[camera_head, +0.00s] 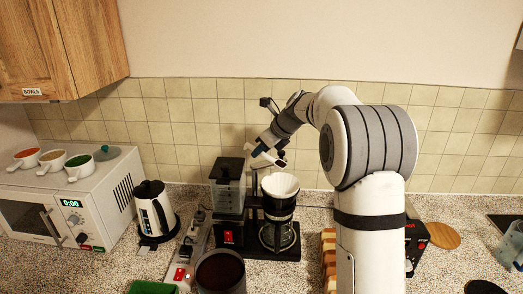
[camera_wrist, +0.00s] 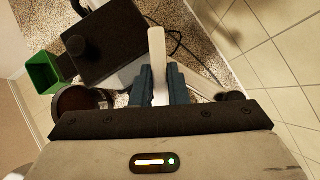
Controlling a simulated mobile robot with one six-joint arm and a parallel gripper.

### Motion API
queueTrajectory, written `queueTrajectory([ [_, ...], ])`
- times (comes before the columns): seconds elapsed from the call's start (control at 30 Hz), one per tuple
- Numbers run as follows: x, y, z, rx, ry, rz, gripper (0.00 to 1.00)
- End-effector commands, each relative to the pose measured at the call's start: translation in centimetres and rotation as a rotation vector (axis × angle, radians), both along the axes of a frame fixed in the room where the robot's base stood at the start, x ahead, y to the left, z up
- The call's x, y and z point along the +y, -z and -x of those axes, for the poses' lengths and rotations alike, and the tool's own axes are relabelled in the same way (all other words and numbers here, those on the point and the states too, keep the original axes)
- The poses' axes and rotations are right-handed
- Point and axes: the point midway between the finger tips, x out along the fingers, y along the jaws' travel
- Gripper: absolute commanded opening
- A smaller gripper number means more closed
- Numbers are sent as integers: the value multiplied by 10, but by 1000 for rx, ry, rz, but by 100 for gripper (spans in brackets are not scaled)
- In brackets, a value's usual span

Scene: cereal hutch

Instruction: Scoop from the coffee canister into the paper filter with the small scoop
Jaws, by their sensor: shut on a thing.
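My gripper (camera_head: 266,149) is raised above and slightly left of the paper filter. Its dark fingers, in the wrist view (camera_wrist: 159,88), are shut on the pale handle of the small scoop (camera_wrist: 157,50). The scoop also shows in the head view (camera_head: 262,160), near the filter's top; its bowl and contents are not clear. The white paper filter (camera_head: 281,184) sits open on top of the black coffee maker (camera_head: 279,213). The coffee canister (camera_head: 220,274), round, dark and open, stands at the front, left of the coffee maker; it appears partly hidden in the wrist view (camera_wrist: 82,99).
A black grinder-like appliance (camera_head: 229,190) stands close left of the coffee maker. A power strip (camera_head: 186,262) and kettle (camera_head: 154,210) lie farther left, beside the microwave (camera_head: 70,205) carrying several cups. A green container (camera_head: 152,287) is at the front edge. The tiled wall is behind.

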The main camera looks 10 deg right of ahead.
Motion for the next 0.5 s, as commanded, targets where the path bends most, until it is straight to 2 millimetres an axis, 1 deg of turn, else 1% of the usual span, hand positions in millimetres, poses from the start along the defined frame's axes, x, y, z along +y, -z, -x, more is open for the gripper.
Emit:
queueTrajectory([
  [0.07, -3, 0, 1, -37, 9, -47, 0],
  [0.33, -4, -1, 2, -159, 7, -202, 0],
  [0.5, -10, -3, 6, -237, 9, -298, 0],
])
